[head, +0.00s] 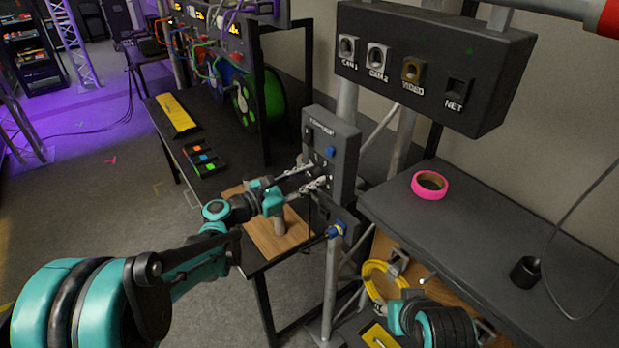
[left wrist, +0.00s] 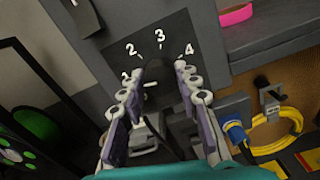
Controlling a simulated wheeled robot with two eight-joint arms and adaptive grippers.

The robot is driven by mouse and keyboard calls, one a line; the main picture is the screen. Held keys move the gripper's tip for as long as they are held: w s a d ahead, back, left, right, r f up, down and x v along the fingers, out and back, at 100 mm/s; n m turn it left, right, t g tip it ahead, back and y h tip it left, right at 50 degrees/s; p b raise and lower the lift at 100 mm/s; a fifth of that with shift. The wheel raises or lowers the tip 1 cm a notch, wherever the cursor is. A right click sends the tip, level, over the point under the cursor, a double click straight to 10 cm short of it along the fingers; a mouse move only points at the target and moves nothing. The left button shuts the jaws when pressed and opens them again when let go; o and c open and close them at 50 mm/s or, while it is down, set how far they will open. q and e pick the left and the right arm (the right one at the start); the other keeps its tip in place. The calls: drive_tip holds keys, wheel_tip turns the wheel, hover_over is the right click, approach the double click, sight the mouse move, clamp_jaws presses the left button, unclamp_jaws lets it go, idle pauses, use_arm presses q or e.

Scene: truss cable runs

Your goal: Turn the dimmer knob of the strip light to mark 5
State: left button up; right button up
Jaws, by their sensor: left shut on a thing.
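The strip light's dimmer box (head: 345,135) is a grey upright panel on a truss post, with a blue button near its top. My left gripper (head: 312,178) reaches it from the left, its fingertips at the dial. In the left wrist view, the dark dimmer knob (left wrist: 157,70) sits between the two fingertips, and the left gripper (left wrist: 163,72) is shut on it. Marks 1, 2, 3 and 4 show around the dial (left wrist: 128,58); mark 5 is not visible there. The knob's pointer is too dark to read. My right gripper is not in view.
A black connector box (head: 430,65) hangs above right. A pink tape roll (head: 429,185) lies on the dark shelf at right. A blue cable plug (head: 336,230) and yellow cable coil (head: 380,285) are below the dimmer. A wooden board (head: 270,240) is on the table behind my arm.

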use_arm(q)
drive_tip(key=m, duration=0.4)
drive_tip(key=shift+m, duration=0.3)
drive_tip(key=m, duration=1.1)
drive_tip(key=shift+b, duration=0.35)
drive_tip(key=m, duration=1)
drive_tip(key=shift+f+m, duration=0.1)
drive_tip(key=shift+m, duration=0.3)
drive_tip(key=m, duration=0.4)
drive_tip(key=shift+m, duration=0.3)
drive_tip(key=m, duration=0.9)
drive_tip(key=shift+m, duration=0.3)
